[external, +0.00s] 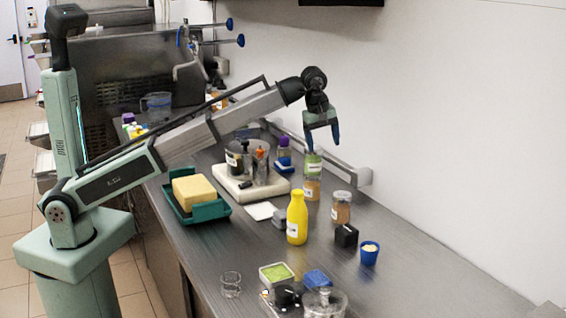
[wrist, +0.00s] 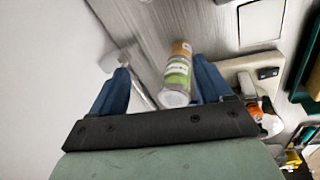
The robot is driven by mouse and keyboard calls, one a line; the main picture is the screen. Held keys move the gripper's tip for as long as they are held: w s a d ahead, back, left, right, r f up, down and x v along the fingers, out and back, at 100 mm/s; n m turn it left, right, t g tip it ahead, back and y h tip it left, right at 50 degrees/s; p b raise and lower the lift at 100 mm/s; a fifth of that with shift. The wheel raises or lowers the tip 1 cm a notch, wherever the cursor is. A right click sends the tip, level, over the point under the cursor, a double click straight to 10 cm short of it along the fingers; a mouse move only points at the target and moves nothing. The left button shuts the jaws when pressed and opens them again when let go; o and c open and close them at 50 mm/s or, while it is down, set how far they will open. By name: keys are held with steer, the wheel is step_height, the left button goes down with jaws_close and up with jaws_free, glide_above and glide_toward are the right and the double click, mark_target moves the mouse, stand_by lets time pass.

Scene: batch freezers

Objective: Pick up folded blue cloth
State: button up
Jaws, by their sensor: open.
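A small blue folded cloth (external: 317,279) lies flat on the steel counter near the front of the external view, beside a green-filled tub. My gripper (external: 322,138) is high above the counter, well behind the cloth and apart from it, fingers pointing down. In the wrist view my gripper (wrist: 160,66) has its two blue fingers spread with nothing held. A jar with a green and white label (wrist: 178,75) shows between the fingers there, below them. The cloth cannot be made out in the wrist view.
A yellow bottle (external: 297,218), a brown-filled jar (external: 341,208), a black box (external: 346,236) and a blue cup (external: 369,254) stand mid-counter. The green tub (external: 276,275) and a glass jar (external: 325,302) flank the cloth. A green tray (external: 212,212) holds a yellow block. The counter's right front is clear.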

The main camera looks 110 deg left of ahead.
steer(key=w+d+n+h, duration=0.1)
steer(key=w+d, duration=0.2)
steer(key=d, duration=0.7)
steer(key=w+d+h, duration=0.1)
steer(key=w+d, duration=0.2)
steer(key=d, duration=0.7)
steer(key=n+h, duration=0.1)
steer(key=h, duration=0.1)
glide_above(318, 278)
steer(key=s+a, duration=0.1)
steer(key=a, duration=0.1)
steer(key=shift+t, duration=0.4)
step_height(318, 278, down, 12)
steer(key=shift+s+d+f, duration=0.1)
steer(key=shift+f, duration=0.15)
steer(key=shift+d+x, duration=0.25)
steer(key=shift+x, duration=1.05)
steer(key=shift+d+x, duration=0.25)
steer(key=shift+x, duration=1.05)
steer(key=shift+c, duration=0.3)
steer(key=shift+r, duration=0.1)
steer(key=c, duration=1.1)
